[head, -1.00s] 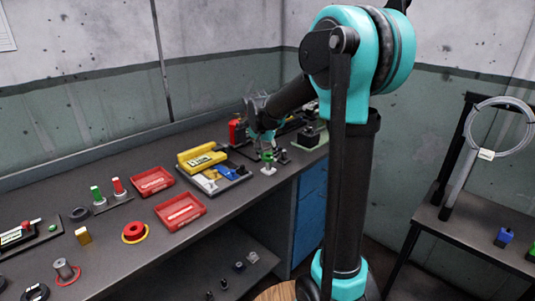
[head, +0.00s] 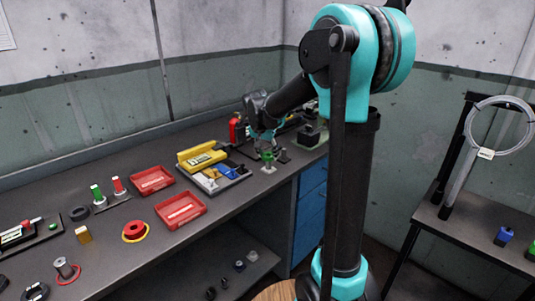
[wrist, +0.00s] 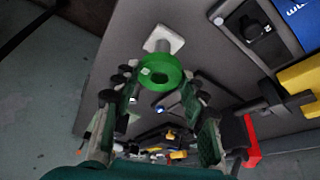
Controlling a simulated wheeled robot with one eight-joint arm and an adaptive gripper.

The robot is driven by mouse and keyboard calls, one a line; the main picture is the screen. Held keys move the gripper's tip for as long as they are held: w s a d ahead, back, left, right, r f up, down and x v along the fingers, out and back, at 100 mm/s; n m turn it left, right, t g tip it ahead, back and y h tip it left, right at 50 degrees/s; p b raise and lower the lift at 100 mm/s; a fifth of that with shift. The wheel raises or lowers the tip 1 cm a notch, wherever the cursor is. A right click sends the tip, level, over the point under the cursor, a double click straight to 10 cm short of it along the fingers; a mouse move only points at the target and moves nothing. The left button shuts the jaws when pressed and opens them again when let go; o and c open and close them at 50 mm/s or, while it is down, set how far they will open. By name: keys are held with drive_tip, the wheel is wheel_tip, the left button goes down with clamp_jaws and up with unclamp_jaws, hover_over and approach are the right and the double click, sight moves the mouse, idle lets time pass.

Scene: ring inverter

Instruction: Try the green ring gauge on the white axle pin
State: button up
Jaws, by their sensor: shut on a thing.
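The green ring gauge (wrist: 160,73) is a thick ring with a small pale mark, held between the fingertips of my gripper (wrist: 160,88). In the head view the green ring (head: 267,156) is small, just under my gripper (head: 264,148) and over a white base (head: 268,169) near the bench's front edge. The wrist view shows the square white base (wrist: 164,39) and a pale stub on it just beyond the ring. That stub looks like the white axle pin, partly hidden by the ring. I cannot tell whether the ring is around the pin or only above it.
A dark post piece (head: 283,157) stands close right of the white base. A grey tray with blue and yellow items (head: 227,176) lies to the left, with red trays (head: 180,209) further left. A red object (head: 234,130) stands behind. The bench edge is close in front.

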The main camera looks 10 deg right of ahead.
drive_tip(key=shift+r, duration=2.6)
